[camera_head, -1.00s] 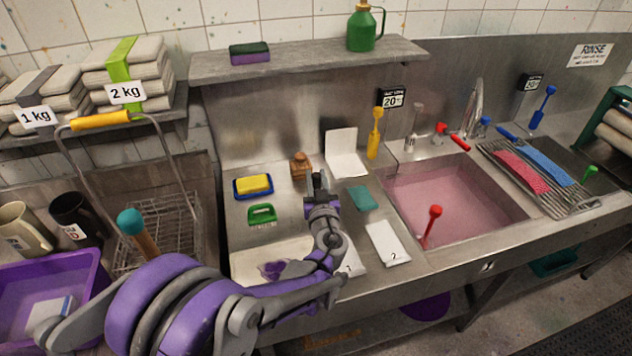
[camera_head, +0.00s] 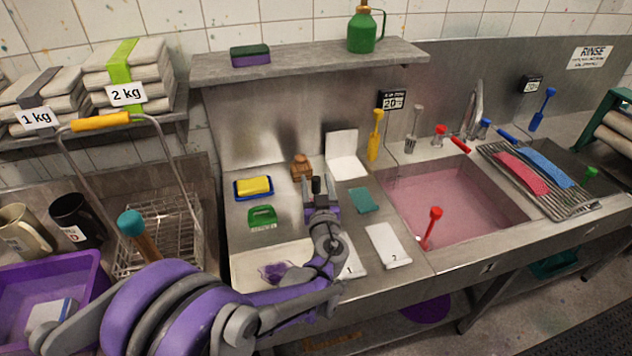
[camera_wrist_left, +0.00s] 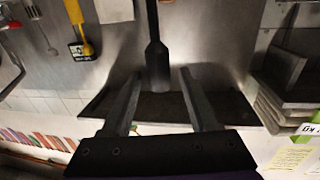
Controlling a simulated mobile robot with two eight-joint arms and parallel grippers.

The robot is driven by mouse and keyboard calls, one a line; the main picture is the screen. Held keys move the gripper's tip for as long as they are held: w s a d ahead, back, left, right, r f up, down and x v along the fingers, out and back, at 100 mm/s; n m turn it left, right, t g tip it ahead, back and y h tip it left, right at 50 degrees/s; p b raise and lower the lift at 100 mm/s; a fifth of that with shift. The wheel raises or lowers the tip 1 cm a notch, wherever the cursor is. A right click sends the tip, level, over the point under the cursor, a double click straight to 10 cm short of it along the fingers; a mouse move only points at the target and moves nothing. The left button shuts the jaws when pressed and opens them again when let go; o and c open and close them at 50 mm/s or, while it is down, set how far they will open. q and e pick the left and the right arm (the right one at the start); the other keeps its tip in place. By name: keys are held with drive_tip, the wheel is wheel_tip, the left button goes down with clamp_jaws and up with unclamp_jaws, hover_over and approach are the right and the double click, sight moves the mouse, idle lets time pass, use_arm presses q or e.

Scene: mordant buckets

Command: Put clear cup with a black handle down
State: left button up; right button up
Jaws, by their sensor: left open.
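My left gripper (camera_head: 322,188) is over the steel counter left of the sink. In the left wrist view its two fingers (camera_wrist_left: 158,95) stand apart. A slim black shape like a handle (camera_wrist_left: 157,60) shows beyond and between them, with a visible gap to each finger. I cannot tell for sure whether it is the handle of the clear cup. I make out no clear cup body in either view; my gripper and arm hide part of the counter. My right gripper is not in view.
The sink (camera_head: 455,208) with pink liquid lies right of my arm. A yellow sponge (camera_head: 254,186), green brush (camera_head: 262,216), wooden block (camera_head: 302,167) and teal pad (camera_head: 363,200) are close around the gripper. A wire basket (camera_head: 165,235) stands at left. A shelf (camera_head: 310,63) runs above.

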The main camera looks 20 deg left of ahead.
use_arm(q)
drive_tip(key=v, duration=1.1)
drive_tip(key=s+a+f+m+g+h, duration=0.1)
drive_tip(key=s+f+g, duration=0.2)
drive_tip(key=s, duration=0.2)
drive_tip(key=s+a+f+m+g+h, duration=0.1)
drive_tip(key=s+a+f+g+h, duration=0.1)
drive_tip(key=s, duration=0.3)
drive_tip(key=s+a+f+m+g+h, duration=0.1)
drive_tip(key=s+f+g, duration=0.3)
drive_tip(key=s+f, duration=0.1)
drive_tip(key=shift+s+a+h+b, duration=0.3)
drive_tip(key=shift+s+h+b, duration=0.1)
drive_tip(key=shift+s, duration=0.1)
drive_tip(key=s+d+m+g+h, duration=0.1)
drive_tip(key=s+d+m+h, duration=0.1)
drive_tip(key=s+d+h, duration=0.1)
drive_tip(key=shift+s+d+f+m+h, duration=0.3)
drive_tip(key=shift+s+d+f, duration=0.15)
drive_tip(key=shift+s+d, duration=0.5)
drive_tip(key=shift+w, duration=0.1)
